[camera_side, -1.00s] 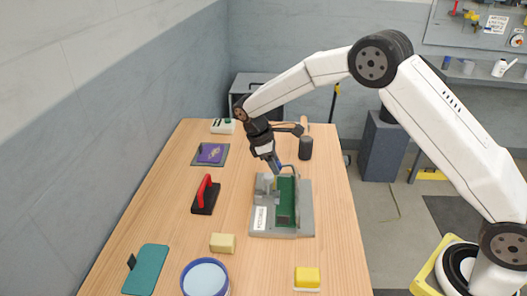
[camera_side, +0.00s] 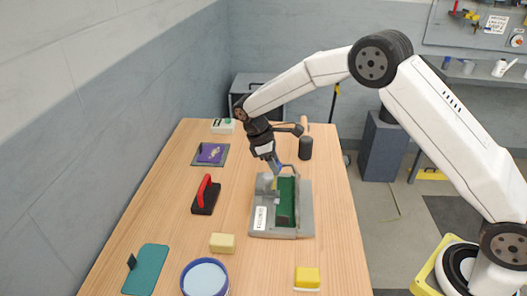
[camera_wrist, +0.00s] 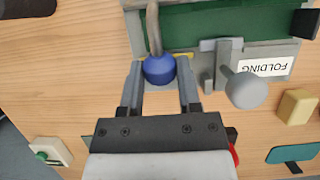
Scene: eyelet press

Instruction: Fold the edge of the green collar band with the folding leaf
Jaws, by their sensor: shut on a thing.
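The green collar band (camera_side: 286,201) lies along the grey folding fixture (camera_side: 300,230) in the middle of the table. In the wrist view the dark green surface (camera_wrist: 240,24) runs across the top. My gripper (camera_wrist: 160,76) is shut on the blue ball knob (camera_wrist: 158,69) of a curved grey handle (camera_wrist: 153,28). I take this as the folding leaf's handle. In the side view my gripper (camera_side: 276,170) is at the fixture's far end. The leaf's hinge and the band's folded edge cannot be made out clearly.
A grey round-headed post (camera_wrist: 246,90) stands on the fixture beside the FOLDING label (camera_wrist: 263,67), close to my fingers. A black cylinder (camera_side: 305,148) stands behind the fixture. A red-handled tool (camera_side: 206,195), cream block (camera_side: 222,243) and yellow block (camera_side: 307,277) lie around it.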

